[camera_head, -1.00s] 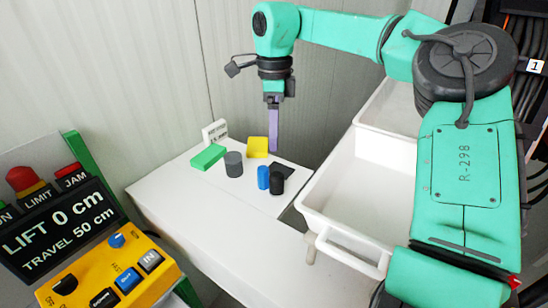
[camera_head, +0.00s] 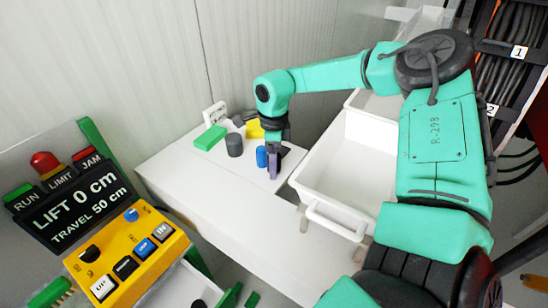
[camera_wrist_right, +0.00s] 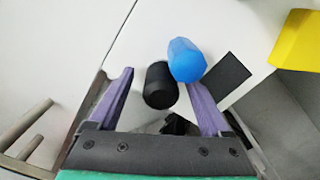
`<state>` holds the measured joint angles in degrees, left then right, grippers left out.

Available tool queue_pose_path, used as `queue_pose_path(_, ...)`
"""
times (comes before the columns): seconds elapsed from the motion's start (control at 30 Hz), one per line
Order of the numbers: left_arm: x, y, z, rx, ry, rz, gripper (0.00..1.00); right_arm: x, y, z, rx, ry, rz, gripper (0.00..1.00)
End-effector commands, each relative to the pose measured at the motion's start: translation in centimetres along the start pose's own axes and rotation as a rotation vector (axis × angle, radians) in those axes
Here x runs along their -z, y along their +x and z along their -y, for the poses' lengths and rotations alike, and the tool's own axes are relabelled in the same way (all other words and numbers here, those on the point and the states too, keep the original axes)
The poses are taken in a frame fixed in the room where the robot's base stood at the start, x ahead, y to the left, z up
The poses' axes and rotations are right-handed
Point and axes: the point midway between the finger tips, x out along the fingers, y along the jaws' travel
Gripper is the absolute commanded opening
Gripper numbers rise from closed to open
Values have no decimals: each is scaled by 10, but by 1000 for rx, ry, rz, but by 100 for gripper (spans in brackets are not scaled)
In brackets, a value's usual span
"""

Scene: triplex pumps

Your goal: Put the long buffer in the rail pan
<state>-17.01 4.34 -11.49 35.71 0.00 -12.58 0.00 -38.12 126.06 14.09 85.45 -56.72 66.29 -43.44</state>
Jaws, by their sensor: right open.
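My right gripper (camera_head: 275,165) is low over the white table beside the blue cylinder (camera_head: 261,156). In the wrist view its purple fingers (camera_wrist_right: 160,85) are open, one on each side of a short black cylinder (camera_wrist_right: 159,86). The blue cylinder (camera_wrist_right: 187,60) is close against the black one, by the tip of the right finger. In the head view the gripper hides the black cylinder. A dark grey cylinder (camera_head: 234,145) stands to the left. I cannot tell which cylinder is the long buffer. A white pan (camera_head: 345,165), possibly the rail pan, is right of the table. My left gripper is not in view.
A green block (camera_head: 210,138) and a yellow block (camera_head: 254,130) lie at the back of the table. A flat black square (camera_wrist_right: 228,78) lies near the blue cylinder. A yellow control box (camera_head: 130,255) stands at the left. The table's front is clear.

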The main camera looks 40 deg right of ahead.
Motion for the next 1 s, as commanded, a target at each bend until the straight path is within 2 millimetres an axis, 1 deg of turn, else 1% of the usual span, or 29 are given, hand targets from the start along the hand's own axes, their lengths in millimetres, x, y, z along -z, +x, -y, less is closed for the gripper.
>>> queue_pose_path(0.03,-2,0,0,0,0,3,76,0,0,0,0,0,0,70)
queue_pose_path(0.07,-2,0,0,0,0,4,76,0,0,0,0,0,0,59)
queue_pose_path(0.1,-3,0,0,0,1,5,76,0,0,0,0,0,0,44)
queue_pose_path(0.17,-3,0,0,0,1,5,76,0,0,0,0,0,0,21)
queue_pose_path(0.2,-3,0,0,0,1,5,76,0,0,0,0,0,0,5)
queue_pose_path(0.23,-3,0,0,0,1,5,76,0,0,0,0,0,0,0)
queue_pose_path(0.53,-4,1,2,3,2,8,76,0,-2,0,1,0,0,0)
queue_pose_path(0.67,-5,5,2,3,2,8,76,-1,-11,1,3,0,1,0)
queue_pose_path(0.77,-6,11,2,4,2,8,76,0,-27,1,5,0,2,0)
queue_pose_path(0.87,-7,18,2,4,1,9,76,-1,-49,1,6,1,3,0)
queue_pose_path(0.97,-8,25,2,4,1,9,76,-1,-77,1,7,1,2,0)
queue_pose_path(1.0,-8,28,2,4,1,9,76,0,-89,0,7,1,1,0)
